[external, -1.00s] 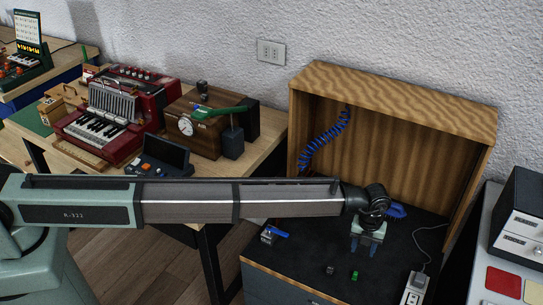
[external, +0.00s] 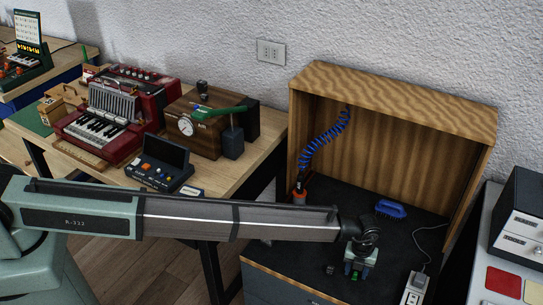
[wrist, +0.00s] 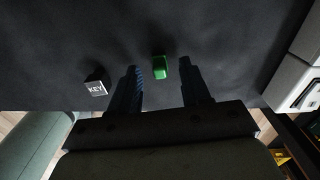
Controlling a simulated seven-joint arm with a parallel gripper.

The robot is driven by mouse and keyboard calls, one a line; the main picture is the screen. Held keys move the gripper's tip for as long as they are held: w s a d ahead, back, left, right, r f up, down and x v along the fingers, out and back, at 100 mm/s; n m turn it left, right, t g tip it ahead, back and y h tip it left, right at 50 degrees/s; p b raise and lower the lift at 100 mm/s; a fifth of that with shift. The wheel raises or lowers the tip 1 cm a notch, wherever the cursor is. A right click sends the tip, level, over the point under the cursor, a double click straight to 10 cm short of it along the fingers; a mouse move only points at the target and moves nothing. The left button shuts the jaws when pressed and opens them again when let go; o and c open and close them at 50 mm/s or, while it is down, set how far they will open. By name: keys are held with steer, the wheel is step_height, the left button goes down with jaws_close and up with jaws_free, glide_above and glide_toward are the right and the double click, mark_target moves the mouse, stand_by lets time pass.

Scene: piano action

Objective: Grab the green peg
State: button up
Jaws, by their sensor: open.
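The green peg (wrist: 160,67) lies on the dark work surface. In the wrist view it shows between the two finger tips of my gripper (wrist: 161,74), closer to the left finger. The fingers are open with a gap on each side of the peg, and nothing is held. In the external view my gripper (external: 357,268) points down over the front part of the surface, right at the green peg (external: 355,275), which it partly hides. I cannot tell the exact height of the fingertips above the surface.
A blue brush (external: 391,208) lies farther back. The wooden cabinet back (external: 395,150) encloses the rear.

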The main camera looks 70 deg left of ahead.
steer(key=shift+f, duration=0.1)
steer(key=shift+c, duration=0.3)
jaws_close()
